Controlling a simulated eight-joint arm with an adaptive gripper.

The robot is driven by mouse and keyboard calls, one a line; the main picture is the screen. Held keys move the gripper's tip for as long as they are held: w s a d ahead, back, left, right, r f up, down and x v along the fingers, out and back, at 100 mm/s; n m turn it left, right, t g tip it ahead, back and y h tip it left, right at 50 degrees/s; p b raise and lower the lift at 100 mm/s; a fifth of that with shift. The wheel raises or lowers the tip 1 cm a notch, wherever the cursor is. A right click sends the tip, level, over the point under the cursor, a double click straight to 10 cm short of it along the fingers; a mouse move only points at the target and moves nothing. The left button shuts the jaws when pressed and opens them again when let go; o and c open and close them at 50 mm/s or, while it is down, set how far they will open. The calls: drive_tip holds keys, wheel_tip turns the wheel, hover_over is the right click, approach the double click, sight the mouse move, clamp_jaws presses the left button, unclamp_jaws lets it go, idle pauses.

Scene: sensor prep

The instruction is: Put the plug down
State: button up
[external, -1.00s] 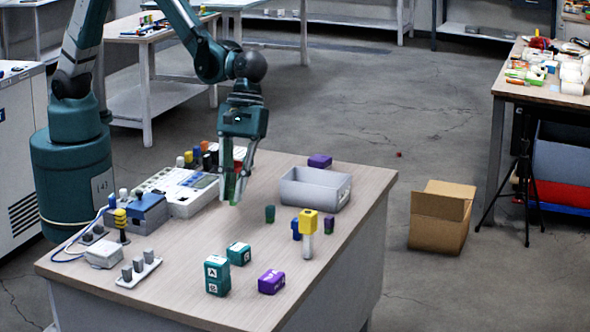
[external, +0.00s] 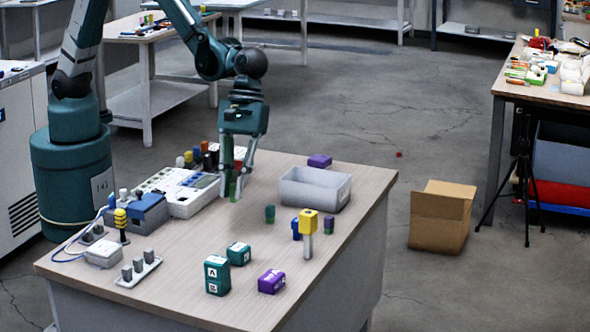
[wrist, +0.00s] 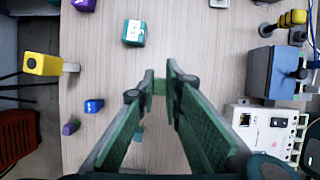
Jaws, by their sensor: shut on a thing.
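My gripper (external: 236,194) is pointing down over the table, left of the grey bin. Its fingers run up the middle of the wrist view and close together at the tips (wrist: 160,84). A small green piece (wrist: 160,88), apparently the plug, sits between the fingertips. The fingers hide most of it, and in the external view it blends with them. I cannot tell whether it touches the tabletop. Another green plug (external: 270,214) stands on the table to the right, with a blue plug (external: 296,230) and a purple plug (external: 328,225) beyond it.
The grey bin (external: 302,201) is right of my gripper. A yellow-topped post (external: 308,226) stands ahead. Teal blocks (external: 217,275) and a purple block (external: 271,281) lie at the front. White devices (external: 180,190) line the left. Bare wood (external: 195,242) lies in the middle.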

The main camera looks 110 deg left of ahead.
drive_tip(key=w+a+n, duration=0.2)
drive_tip(key=w+a, duration=0.4)
drive_tip(key=a, duration=0.6)
drive_tip(key=n+t+p, duration=0.1)
drive_tip(key=n+t, duration=0.1)
approach(315, 187)
drive_tip(key=a+f, duration=0.1)
drive_tip(key=a, duration=0.1)
drive_tip(key=shift+d+f+y, duration=0.1)
drive_tip(key=shift+d+y, duration=0.1)
drive_tip(key=shift+y, duration=0.1)
drive_tip(key=shift+f, duration=0.1)
drive_tip(key=shift+f+b, duration=0.35)
drive_tip(key=shift+f, duration=2.65)
drive_tip(key=shift+f+b, duration=0.3)
drive_tip(key=shift+f, duration=1.6)
drive_tip(key=shift+f, duration=0.2)
